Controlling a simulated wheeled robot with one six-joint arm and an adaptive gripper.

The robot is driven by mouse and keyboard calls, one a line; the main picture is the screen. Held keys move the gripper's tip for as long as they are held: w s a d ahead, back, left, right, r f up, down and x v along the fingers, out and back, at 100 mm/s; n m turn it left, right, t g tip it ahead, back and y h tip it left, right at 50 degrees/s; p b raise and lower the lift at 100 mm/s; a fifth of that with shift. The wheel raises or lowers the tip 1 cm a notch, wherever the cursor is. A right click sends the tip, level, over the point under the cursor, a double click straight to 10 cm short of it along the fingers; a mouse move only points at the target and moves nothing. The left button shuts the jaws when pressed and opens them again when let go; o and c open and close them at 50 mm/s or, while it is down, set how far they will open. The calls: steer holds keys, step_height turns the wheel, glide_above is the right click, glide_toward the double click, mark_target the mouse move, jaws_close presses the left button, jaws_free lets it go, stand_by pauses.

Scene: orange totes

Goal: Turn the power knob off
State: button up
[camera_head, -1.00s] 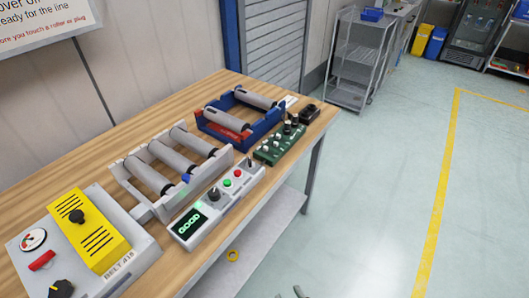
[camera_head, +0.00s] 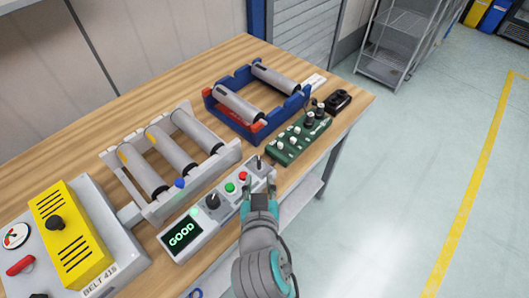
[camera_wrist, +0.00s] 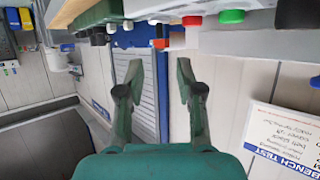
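A white control box (camera_head: 180,246) at the table's front edge has a screen reading GOOD, a black knob (camera_head: 212,201), a green button (camera_head: 229,188), a red button (camera_head: 245,176) and a small lever (camera_head: 258,164). Another black knob (camera_head: 55,223) sits on the yellow cover of the grey BELT 415 box (camera_head: 118,262) at left. No label shows which knob is the power knob. My gripper (camera_head: 259,188) is just in front of the white box's right part, near the red button. In the wrist view its two fingers (camera_wrist: 159,78) are apart with nothing between them.
A grey roller frame (camera_head: 150,210) stands behind the white box. A blue roller tray (camera_head: 255,133) and a green box with knobs (camera_head: 298,140) lie to the right. Bare wood (camera_head: 90,130) is clear at the back; open floor (camera_head: 400,170) lies right.

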mark_target(259, 161)
steer(key=x, duration=1)
steer(key=shift+w+f, duration=0.1)
steer(key=shift+w, duration=0.05)
steer(key=shift+c, duration=0.2)
jaws_close()
